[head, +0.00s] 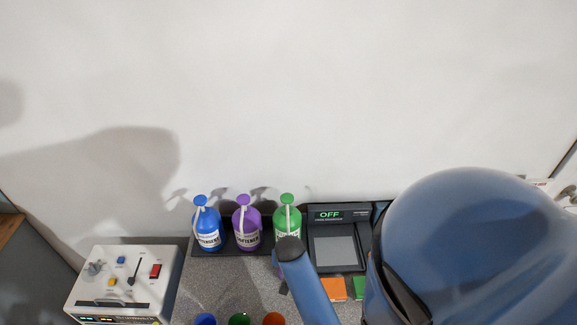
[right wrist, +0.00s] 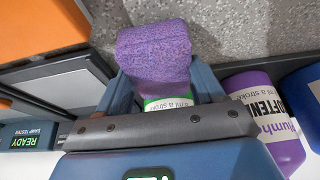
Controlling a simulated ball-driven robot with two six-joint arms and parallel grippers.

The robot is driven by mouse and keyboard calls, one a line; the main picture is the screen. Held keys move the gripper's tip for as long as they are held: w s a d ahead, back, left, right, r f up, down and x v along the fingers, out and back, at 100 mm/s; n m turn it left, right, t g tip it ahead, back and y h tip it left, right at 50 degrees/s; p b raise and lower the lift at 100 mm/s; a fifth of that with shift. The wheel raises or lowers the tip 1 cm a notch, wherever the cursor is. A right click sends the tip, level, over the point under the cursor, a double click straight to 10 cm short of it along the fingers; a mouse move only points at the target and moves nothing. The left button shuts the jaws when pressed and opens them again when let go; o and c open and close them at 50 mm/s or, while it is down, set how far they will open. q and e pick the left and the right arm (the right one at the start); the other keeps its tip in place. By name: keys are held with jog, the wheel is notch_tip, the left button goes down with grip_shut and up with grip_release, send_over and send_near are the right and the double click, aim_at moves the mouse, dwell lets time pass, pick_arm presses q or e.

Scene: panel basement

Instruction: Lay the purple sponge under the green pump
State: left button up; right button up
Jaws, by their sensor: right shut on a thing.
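The green pump (head: 287,215) is a bottle standing at the right end of a dark tray (head: 225,250) along the wall, in the head view. In the right wrist view my right gripper (right wrist: 160,78) is shut on the purple sponge (right wrist: 153,52), a rough block held between its blue fingers. A green and white labelled bottle (right wrist: 170,103) shows just behind the sponge; whether they touch I cannot tell. In the head view my right arm covers most of the gripper and the area in front of the green pump. My left gripper is not in view.
A blue pump (head: 207,225) and a purple pump (head: 246,225) stand left of the green one. A damp tester (head: 335,250) reading OFF stands right of it. Orange (head: 333,288) and green (head: 359,288) blocks lie before it. A white control box (head: 125,283) stands at left.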

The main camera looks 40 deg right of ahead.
jog(key=o, duration=1.1)
jog(key=shift+r+p, duration=0.3)
jog(key=shift+r, duration=0.4)
jog(key=b+v, duration=0.1)
jog(key=v, duration=1)
jog(key=a+f+n+t, duration=0.2)
jog(key=a+n+t, duration=0.1)
jog(key=a+t, duration=0.2)
jog(key=s+a+r+n+t+y, duration=0.1)
jog(key=s+a+r+t, duration=0.1)
jog(key=s+r+t, duration=0.1)
jog(key=s+a+r+n+t+y, duration=0.1)
jog(key=s+a+r+n+t, duration=0.1)
jog(key=s+a+r+t, duration=0.1)
jog(key=s+a+r+n+t+y, duration=0.1)
jog(key=s+a+r+n+t, duration=0.1)
jog(key=s, duration=0.3)
jog(key=shift+s+a+r+t, duration=0.15)
jog(key=shift+s+r+t, duration=0.15)
jog(key=shift+r+t, duration=0.4)
